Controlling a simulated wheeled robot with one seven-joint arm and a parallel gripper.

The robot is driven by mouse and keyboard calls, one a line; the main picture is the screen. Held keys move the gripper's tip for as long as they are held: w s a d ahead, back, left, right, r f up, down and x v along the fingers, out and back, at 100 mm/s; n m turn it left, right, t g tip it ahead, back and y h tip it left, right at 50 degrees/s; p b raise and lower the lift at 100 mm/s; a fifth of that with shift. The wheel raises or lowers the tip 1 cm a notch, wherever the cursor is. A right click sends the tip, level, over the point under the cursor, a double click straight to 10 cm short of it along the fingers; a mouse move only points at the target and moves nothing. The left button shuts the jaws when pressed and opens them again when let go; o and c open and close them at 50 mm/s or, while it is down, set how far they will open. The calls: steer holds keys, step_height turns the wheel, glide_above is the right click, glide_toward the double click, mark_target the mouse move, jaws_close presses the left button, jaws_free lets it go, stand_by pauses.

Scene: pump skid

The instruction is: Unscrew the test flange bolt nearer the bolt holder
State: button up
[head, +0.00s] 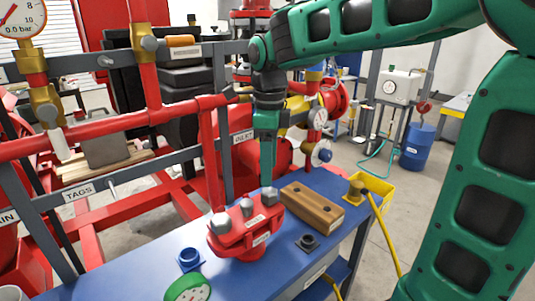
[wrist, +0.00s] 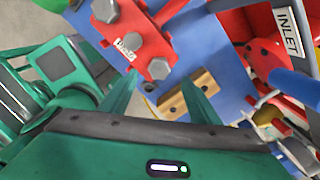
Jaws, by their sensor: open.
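The red test flange (head: 240,240) stands on the blue bench, with grey hex bolts in a row across its top. The bolt nearer the bolt holder (head: 268,197) is at the right end of the row; it also shows in the wrist view (wrist: 158,69). The wooden bolt holder (head: 312,208) lies just right of the flange, with dark holes in its top. It is partly hidden by a finger in the wrist view (wrist: 200,88). My gripper (wrist: 158,76) is open and points down over that bolt, which appears between the fingertips. I cannot tell whether they touch it.
On the blue bench (head: 130,275) are a blue ring (head: 189,259), a green-rimmed gauge (head: 188,291) and a dark nut-like part (head: 308,242). A yellow tray (head: 378,186) with a brass fitting and yellow hose is at right. Red pipework (head: 212,150) rises close behind the flange.

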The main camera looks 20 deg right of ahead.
mark_target(269, 191)
steer(key=shift+f, duration=3.55)
steer(key=c, duration=1.2)
steer(key=o, duration=0.3)
steer(key=shift+c, duration=1.3)
steer(key=n, duration=1.1)
steer(key=shift+n, duration=1.9)
